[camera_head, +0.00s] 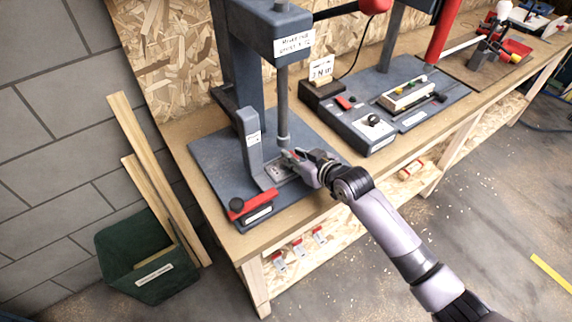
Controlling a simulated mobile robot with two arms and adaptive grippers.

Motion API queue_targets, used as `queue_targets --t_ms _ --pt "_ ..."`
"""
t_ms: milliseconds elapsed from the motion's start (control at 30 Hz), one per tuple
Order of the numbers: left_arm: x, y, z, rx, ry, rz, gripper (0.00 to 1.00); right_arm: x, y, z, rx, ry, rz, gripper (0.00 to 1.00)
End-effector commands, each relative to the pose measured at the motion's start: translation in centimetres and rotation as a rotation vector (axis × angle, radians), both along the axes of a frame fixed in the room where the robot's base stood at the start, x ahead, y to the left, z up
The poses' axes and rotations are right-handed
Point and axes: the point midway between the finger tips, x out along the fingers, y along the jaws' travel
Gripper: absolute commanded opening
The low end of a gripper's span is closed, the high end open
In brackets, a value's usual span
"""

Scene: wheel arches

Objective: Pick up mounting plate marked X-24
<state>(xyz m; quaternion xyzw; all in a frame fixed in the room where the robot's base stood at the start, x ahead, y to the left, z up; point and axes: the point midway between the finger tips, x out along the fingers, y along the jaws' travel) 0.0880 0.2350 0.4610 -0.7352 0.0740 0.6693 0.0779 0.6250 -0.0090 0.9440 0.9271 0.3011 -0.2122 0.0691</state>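My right gripper (291,157) reaches in from the lower right to the base of a dark grey press (215,160). Its fingers are at the foot of the press's vertical rod (283,105), over a small light metal plate (278,171). The fingers are too small and overlapped to tell whether they hold anything. No marking X-24 can be read on the plate. My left gripper is not in view.
A red-handled block (250,206) is at the press's front edge. A grey control unit (365,128) stands to the right on the wooden bench (220,234). A green bin (145,260) and planks (150,165) stand at left. Red-tagged items (299,247) lie on the lower shelf.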

Motion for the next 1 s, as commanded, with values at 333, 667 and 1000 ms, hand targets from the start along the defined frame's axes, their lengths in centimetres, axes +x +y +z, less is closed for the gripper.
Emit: queue_targets --t_ms 333,667,1000 --pt "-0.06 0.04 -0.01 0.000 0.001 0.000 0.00 -0.01 -0.03 -0.01 0.000 0.000 0.000 0.00" --pt "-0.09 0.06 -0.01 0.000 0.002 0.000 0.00 0.02 -0.01 0.09 0.001 -0.002 0.000 0.00" --pt "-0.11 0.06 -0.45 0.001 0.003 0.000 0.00 0.06 0.03 0.92 0.002 -0.004 0.000 0.00"
